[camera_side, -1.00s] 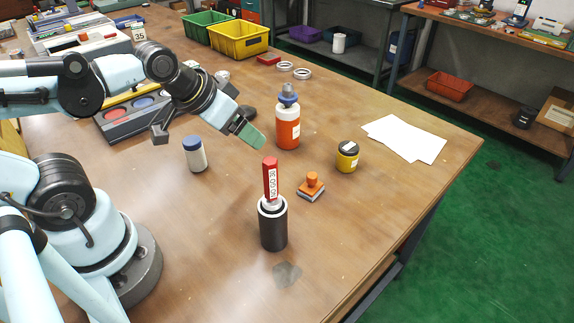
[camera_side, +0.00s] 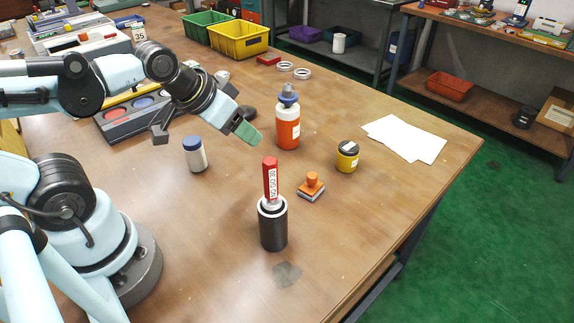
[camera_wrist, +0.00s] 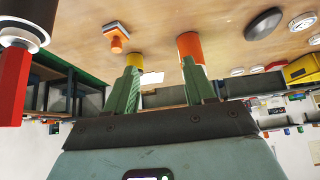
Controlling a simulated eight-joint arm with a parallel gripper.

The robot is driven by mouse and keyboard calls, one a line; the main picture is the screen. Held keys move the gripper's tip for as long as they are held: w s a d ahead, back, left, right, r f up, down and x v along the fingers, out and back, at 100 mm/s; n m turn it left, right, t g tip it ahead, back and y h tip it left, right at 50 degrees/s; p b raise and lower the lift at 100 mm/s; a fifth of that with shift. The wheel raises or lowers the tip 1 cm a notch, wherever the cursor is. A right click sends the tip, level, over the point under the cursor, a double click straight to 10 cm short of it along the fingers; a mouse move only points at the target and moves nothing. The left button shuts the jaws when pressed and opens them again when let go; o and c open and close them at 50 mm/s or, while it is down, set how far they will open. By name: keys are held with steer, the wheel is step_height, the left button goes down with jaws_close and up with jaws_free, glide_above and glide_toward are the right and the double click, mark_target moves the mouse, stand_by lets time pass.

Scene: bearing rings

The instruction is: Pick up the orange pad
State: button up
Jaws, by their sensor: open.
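The orange pad (camera_side: 312,186) is a small block with an orange knob on top and a grey underside. It lies on the wooden table, right of the black cylinder with the red handle, and also shows in the wrist view (camera_wrist: 116,36) at the upper left. My gripper (camera_side: 254,139) is above the table, up and left of the pad and apart from it. In the wrist view its two green fingers (camera_wrist: 162,78) are spread with nothing between them.
A black cylinder (camera_side: 273,228) holds an upright red handle (camera_side: 270,178) close to the pad. An orange bottle (camera_side: 288,128), a yellow jar (camera_side: 347,157) and a white bottle with a blue cap (camera_side: 195,155) stand around. Bare table lies right of the pad.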

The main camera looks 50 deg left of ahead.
steer(key=m+g+h, duration=0.6)
steer(key=m+h, duration=0.3)
steer(key=m, duration=0.3)
glide_toward(309, 173)
steer(key=v, duration=0.2)
steer(key=a+f+m+g+h, duration=0.1)
steer(key=a+f+m+h, duration=0.25)
steer(key=m, duration=0.25)
steer(key=x, duration=0.8)
steer(key=w+r+x, duration=0.1)
steer(key=x, duration=0.3)
steer(key=shift+d+f, duration=0.15)
steer(key=shift+d, duration=0.2)
jaws_close()
